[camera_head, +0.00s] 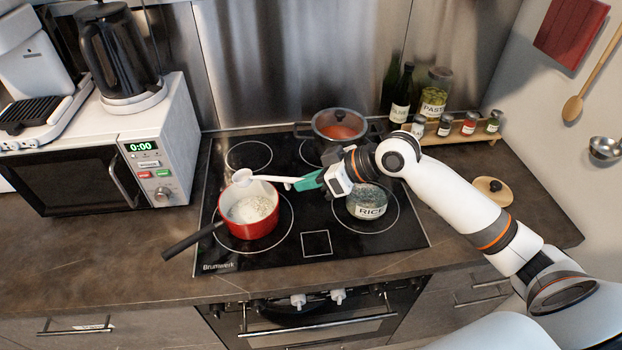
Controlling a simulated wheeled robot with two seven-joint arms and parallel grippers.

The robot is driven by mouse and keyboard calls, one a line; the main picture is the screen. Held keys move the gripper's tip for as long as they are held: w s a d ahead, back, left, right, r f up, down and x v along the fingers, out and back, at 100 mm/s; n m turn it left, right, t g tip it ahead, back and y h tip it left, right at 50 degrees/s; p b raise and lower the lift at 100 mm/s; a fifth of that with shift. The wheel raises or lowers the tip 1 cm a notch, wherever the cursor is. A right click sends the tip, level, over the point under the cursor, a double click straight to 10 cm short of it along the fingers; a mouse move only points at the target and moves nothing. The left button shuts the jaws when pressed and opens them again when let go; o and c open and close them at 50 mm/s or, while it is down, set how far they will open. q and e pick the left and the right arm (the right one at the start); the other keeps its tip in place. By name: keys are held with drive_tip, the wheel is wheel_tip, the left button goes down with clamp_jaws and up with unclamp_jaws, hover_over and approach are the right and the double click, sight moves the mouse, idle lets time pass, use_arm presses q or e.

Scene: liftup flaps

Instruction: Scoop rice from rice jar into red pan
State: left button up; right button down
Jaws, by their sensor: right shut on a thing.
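The red pan (249,224) stands on the front left zone of the black cooktop, its dark handle pointing to the lower left. A heap of white rice (251,209) lies in it. My right gripper (311,182) is shut on a white scoop (262,179) and holds it to the right of the pan. The scoop's bowl is above the pan's back rim; its contents are too small to tell. The glass rice jar (369,208), labelled RICE, stands on the front right zone, partly hidden by my right arm. My left gripper is not in view.
A dark pot (340,128) with red contents stands at the back of the cooktop (316,243). A round lid (493,190) lies on the right counter. Bottles and spice jars (444,125) stand behind. A microwave (108,163) borders the left. The front left counter is clear.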

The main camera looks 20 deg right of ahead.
drive_tip(key=s+m+t+h, duration=0.1)
drive_tip(key=m+h, duration=0.1)
drive_tip(key=m, duration=0.1)
drive_tip(key=s+m+t+h, duration=0.1)
drive_tip(key=s+m+h, duration=0.1)
drive_tip(key=m+h, duration=0.1)
drive_tip(key=s+a+m+t+h, duration=0.1)
drive_tip(key=s+m+h, duration=0.1)
drive_tip(key=m+h, duration=0.1)
drive_tip(key=shift+r+m+t, duration=0.4)
drive_tip(key=shift+m, duration=0.2)
